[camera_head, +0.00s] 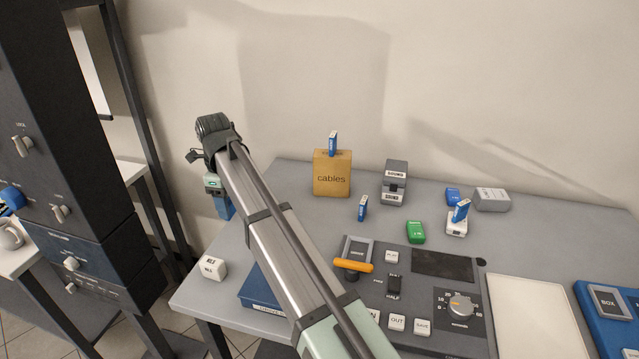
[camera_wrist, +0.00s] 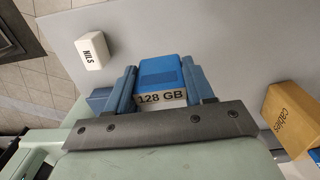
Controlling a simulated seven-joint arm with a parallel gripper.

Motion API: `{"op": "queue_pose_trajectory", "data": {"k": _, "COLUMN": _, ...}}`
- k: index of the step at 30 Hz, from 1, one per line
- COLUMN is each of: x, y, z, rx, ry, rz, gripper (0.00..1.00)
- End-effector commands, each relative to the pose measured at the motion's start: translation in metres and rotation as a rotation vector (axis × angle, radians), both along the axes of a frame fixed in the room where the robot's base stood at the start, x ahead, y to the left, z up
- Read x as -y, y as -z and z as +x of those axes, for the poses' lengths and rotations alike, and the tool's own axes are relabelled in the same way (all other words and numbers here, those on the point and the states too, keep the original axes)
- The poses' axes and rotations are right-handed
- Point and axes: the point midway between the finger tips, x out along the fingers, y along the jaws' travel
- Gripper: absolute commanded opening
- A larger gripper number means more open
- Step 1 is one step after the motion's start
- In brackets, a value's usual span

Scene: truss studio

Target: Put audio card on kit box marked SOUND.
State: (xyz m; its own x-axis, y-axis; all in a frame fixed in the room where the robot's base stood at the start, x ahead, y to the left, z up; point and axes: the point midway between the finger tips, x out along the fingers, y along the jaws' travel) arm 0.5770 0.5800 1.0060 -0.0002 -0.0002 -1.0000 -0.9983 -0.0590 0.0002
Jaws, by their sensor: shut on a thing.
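My gripper (camera_head: 222,204) hangs past the far left edge area of the table, in the head view. In the wrist view my gripper (camera_wrist: 158,85) is shut on a blue card (camera_wrist: 163,72) with a white label reading "128 GB". No audio marking shows on it. The grey kit box marked SOUND (camera_head: 394,185) stands at the back middle of the table, well to the right of my gripper. Other small blue cards stand on the cables box (camera_head: 333,144), on the table (camera_head: 362,208) and on a white block (camera_head: 462,210); their labels are too small to read.
The tan cables box (camera_head: 332,180) stands between my gripper and the kit box; it also shows in the wrist view (camera_wrist: 290,118). A white NILS block (camera_head: 213,267) sits near the left edge. A green block (camera_head: 415,232) and a control panel (camera_head: 440,264) lie further right.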

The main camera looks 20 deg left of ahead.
Motion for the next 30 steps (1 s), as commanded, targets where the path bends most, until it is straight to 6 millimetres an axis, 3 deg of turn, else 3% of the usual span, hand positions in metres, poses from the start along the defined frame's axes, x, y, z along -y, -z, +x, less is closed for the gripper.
{"op": "queue_pose_trajectory", "data": {"k": 5, "x": 0.009, "y": -0.001, "z": 0.009, "rx": 0.0, "ry": 0.017, "rz": 0.0, "gripper": 0.23}}
{"op": "queue_pose_trajectory", "data": {"k": 11, "x": 0.047, "y": -0.003, "z": 0.047, "rx": 0.0, "ry": 0.085, "rz": 0.0, "gripper": 0.23}}
{"op": "queue_pose_trajectory", "data": {"k": 30, "x": 0.227, "y": -0.034, "z": 0.197, "rx": 0.0, "ry": 0.379, "rz": 0.0, "gripper": 0.23}}
